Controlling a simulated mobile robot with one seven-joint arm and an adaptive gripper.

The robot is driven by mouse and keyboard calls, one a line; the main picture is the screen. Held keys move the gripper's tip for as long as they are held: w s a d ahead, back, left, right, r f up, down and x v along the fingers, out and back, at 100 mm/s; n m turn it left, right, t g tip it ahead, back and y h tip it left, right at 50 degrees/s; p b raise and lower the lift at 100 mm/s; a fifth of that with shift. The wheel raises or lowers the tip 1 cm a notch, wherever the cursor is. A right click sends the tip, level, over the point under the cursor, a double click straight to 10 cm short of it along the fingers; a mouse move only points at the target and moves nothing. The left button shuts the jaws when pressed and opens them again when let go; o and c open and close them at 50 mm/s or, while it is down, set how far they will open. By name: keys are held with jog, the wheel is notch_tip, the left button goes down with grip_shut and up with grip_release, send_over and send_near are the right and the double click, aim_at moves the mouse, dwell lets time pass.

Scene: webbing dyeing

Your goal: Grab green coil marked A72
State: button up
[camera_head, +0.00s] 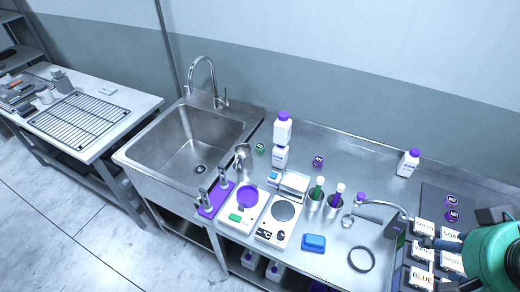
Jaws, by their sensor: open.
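A small green coil (260,148) with a dark label lies on the steel counter, right of the sink and left of the stacked white bottles. Its label is too small to read. A purple coil (318,161) lies farther right on the counter. Two more purple coils, an upper one (452,201) and a lower one (452,215), lie on a dark mat at the right. My gripper (474,250) is at the lower right edge, partly hidden by my teal arm. Its dark fingers look spread, far from the green coil, with nothing visibly held.
Two stacked purple-capped bottles (281,137) stand close beside the green coil, with a metal jug (243,157) on its other side. Scales (279,219), metal cups (332,206) and a black ring (361,259) crowd the front. Labelled boxes (422,278) stand by my gripper. The counter's back strip is mostly clear.

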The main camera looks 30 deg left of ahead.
jog(key=w+a+r+n+p, duration=0.1)
jog(key=w+a+r+p, duration=0.35)
jog(key=w+r, duration=0.9)
jog(key=w+a+r+n+g+y+p, duration=0.1)
jog(key=w+a+r, duration=0.2)
jog(key=w+a, duration=0.45)
jog(key=w+a+r+g+p, duration=0.1)
jog(key=w+a+r, duration=0.2)
jog(key=w+a, duration=0.45)
jog(key=w+a+f+n+g+p, duration=0.1)
jog(key=w+a, duration=0.5)
jog(key=a, duration=0.3)
jog(key=w+a+f+p, duration=0.1)
jog(key=w+a+p, duration=0.1)
jog(key=w+a, duration=0.5)
jog(key=w+a+f+p, duration=0.1)
jog(key=a+f, duration=0.3)
jog(key=a, duration=0.4)
jog(key=w+a+f+n+g+p, duration=0.1)
jog(key=a+f, duration=0.3)
jog(key=a, duration=0.5)
jog(key=w+a+f+p, duration=0.1)
jog(key=a+f, duration=0.3)
jog(key=a, duration=0.4)
notch_tip(320, 180, down, 32)
jog(key=shift+f, duration=0.25)
jog(key=shift+a, duration=0.1)
jog(key=shift+f, duration=0.1)
